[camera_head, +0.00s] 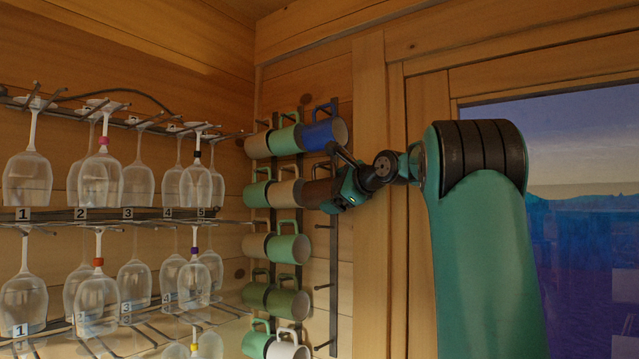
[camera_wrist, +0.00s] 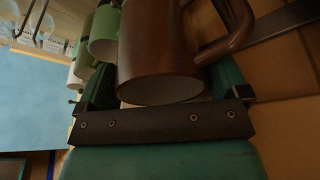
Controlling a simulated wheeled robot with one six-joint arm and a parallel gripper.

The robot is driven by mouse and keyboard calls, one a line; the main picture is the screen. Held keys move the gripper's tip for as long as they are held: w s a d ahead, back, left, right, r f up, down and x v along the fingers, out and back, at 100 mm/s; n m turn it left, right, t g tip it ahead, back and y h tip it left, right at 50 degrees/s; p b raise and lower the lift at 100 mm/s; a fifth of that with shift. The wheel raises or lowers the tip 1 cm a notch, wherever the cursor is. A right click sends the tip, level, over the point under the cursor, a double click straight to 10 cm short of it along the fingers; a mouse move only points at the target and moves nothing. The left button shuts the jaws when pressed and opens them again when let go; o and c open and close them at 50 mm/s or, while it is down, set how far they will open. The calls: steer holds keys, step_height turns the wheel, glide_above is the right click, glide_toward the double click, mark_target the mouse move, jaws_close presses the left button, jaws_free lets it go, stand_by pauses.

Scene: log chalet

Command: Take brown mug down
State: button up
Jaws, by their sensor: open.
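The brown mug (camera_head: 318,192) hangs on the wall rack in the second row from the top, at the right end. My gripper (camera_head: 343,192) is at its right side and hides part of it. In the wrist view the brown mug (camera_wrist: 156,45) is large and close, with its pale mouth toward the camera and its handle to the right. My gripper (camera_wrist: 165,92) is open, with a green finger on either side of the mug's mouth. I cannot tell whether either finger touches it.
The mug rack (camera_head: 334,240) holds several other mugs, with a blue mug (camera_head: 325,133) just above and a tan mug (camera_head: 287,193) to the left. A glass rack (camera_head: 100,215) with hanging wine glasses stands at left. A window (camera_head: 570,200) is at right.

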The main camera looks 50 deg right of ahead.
steer(key=shift+w+d+f, duration=0.1)
steer(key=shift+w+f, duration=0.05)
steer(key=shift+w, duration=0.25)
steer(key=shift+c, duration=0.4)
steer(key=c, duration=0.6)
steer(key=shift+c, duration=0.2)
steer(key=shift+r, duration=0.4)
